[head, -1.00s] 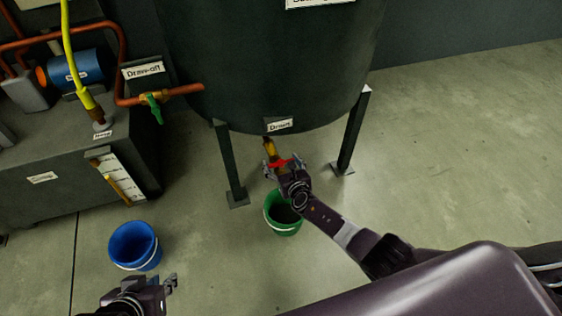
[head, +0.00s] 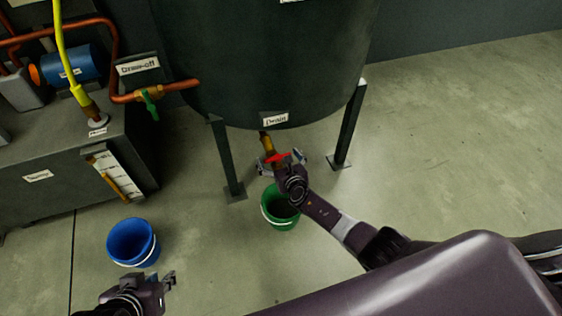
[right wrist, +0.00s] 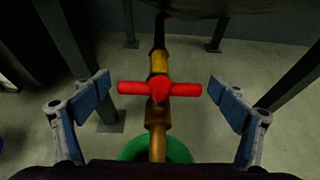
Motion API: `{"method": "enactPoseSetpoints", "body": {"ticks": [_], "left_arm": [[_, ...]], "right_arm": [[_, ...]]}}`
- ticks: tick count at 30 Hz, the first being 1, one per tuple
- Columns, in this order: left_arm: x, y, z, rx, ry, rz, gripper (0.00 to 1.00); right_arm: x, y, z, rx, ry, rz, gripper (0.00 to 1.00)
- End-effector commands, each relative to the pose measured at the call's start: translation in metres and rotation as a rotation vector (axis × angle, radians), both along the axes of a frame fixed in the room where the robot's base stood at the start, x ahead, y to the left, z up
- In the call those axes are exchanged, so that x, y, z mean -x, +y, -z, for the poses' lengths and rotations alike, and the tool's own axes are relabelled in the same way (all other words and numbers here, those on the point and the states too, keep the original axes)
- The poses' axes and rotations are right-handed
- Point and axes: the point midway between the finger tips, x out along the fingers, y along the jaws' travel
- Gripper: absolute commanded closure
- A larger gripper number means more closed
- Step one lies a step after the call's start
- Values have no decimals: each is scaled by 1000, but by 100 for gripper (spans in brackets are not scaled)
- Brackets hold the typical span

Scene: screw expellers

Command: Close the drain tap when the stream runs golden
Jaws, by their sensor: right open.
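The drain tap (head: 267,143) is a brass pipe under the dark tank, below the "Drain" label (head: 275,119). Its red handle (right wrist: 160,89) lies crosswise to the pipe in the right wrist view. My right gripper (head: 281,163) is open, with one finger on each side of the handle and clear gaps to both ends. A green bucket (head: 280,212) stands below the tap, and its inside looks dark. I cannot make out a stream or its colour; the gripper and tap cover that spot. My left gripper (head: 170,281) is low at the left, away from the tap; its jaws are unclear.
The tank (head: 265,60) stands on dark legs (head: 347,125) either side of the tap. A blue bucket (head: 133,242) stands on the floor at left. A green-handled draw-off tap (head: 149,104) and a grey cabinet (head: 60,160) are further left. The right floor is clear.

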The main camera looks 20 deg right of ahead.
Motion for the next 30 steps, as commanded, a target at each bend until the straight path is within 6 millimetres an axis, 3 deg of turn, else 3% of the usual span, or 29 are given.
{"method": "enactPoseSetpoints", "body": {"ticks": [30], "left_arm": [[-1, 0, -1, 1, -3, 0, 78]], "right_arm": [[69, -4, -29, 5, -5, 0, 10]]}}
